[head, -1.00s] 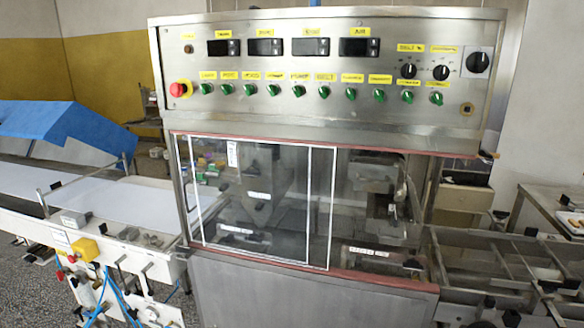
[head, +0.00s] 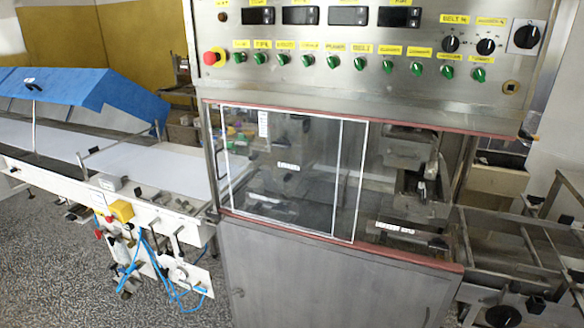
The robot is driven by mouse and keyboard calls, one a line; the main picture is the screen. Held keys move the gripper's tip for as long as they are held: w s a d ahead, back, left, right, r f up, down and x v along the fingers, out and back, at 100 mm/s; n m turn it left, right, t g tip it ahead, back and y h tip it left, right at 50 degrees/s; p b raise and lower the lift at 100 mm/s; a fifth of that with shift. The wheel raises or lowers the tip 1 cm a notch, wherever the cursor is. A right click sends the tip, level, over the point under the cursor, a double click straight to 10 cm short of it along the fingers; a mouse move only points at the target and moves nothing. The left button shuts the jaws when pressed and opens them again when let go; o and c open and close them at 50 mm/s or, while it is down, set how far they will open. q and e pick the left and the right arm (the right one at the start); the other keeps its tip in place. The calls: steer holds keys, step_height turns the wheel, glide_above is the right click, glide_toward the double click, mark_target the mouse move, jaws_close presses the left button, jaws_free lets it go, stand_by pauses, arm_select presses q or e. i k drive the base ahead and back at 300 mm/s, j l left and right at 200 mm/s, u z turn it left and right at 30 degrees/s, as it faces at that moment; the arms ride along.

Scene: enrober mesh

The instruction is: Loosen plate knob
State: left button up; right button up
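Neither of my grippers is in view. No knob can be singled out as the plate knob. The steel enrober machine (head: 420,95) stands in front of me, with a white-framed clear sliding panel (head: 290,170) across its front opening. Its control panel carries a row of green switches (head: 361,65) and black rotary knobs at the right, the largest on a pale plate (head: 527,37). The inside of the machine is partly hidden behind the panel.
A white conveyor (head: 150,165) with a blue cover (head: 85,95) runs in from the left, with a yellow box (head: 122,211) and blue hoses (head: 150,265) below it. A red emergency button (head: 211,57) sits on the control panel. Speckled floor (head: 60,270) is clear at the lower left.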

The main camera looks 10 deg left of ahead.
mark_target(437, 243)
steer(key=i+j+z, duration=0.2)
steer(key=i+j, duration=0.8)
steer(key=i, duration=0.15)
